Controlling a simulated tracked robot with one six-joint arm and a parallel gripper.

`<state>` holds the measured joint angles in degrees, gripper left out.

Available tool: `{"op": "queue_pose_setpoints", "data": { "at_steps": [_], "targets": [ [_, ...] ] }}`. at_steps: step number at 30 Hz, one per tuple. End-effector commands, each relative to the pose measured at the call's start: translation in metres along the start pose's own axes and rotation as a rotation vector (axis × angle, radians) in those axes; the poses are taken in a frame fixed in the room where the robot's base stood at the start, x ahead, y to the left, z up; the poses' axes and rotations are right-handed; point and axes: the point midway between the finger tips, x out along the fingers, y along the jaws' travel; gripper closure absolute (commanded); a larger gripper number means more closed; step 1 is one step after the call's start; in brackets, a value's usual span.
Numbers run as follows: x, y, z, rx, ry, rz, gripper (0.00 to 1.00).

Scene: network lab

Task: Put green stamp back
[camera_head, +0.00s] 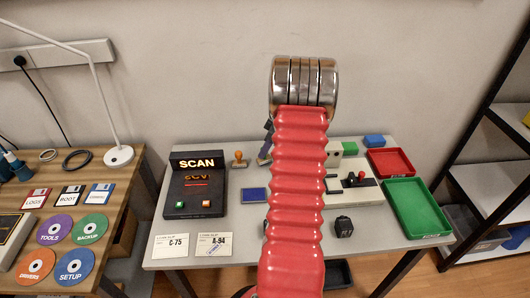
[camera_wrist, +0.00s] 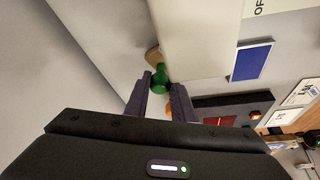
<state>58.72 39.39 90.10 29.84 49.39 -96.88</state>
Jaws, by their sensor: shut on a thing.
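In the wrist view my gripper (camera_wrist: 162,86) is shut on the green stamp (camera_wrist: 159,76). Its green handle sits between the two dark fingertips, and a brown part, which looks like its base, shows just beyond it. In the head view my red arm hides the stamp and most of the gripper. An orange-brown stamp (camera_head: 238,160) stands on the table behind the blue ink pad (camera_head: 254,195). The pad also shows in the wrist view (camera_wrist: 252,62), to the right of the held stamp.
The SCAN device (camera_head: 195,188) stands left on the grey table, with paper slips (camera_head: 214,245) in front. Right of my arm are a joystick panel (camera_head: 357,183), a black block (camera_head: 343,227), a red tray (camera_head: 390,175) and a green tray (camera_head: 417,207).

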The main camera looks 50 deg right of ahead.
Motion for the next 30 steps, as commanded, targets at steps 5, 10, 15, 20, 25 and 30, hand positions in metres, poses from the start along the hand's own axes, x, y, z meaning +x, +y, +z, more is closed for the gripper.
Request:
{"op": "queue_pose_setpoints", "data": {
  "at_steps": [5,10,15,20,25,30],
  "targets": [
    [0.0129,-0.0004,0.0051,-0.002,-0.001,0.000,0.92],
    [0.0128,-0.0004,0.0051,-0.002,-0.001,0.000,0.92],
    [0.0144,-0.0005,0.0058,-0.001,-0.001,-0.001,0.76],
    [0.0142,-0.0006,0.0058,-0.001,-0.001,-0.001,0.65],
    [0.0142,-0.0006,0.0057,-0.001,-0.001,-0.001,0.59],
    [0.0136,-0.0005,0.0055,-0.001,-0.001,0.000,0.59]
  ]
}}
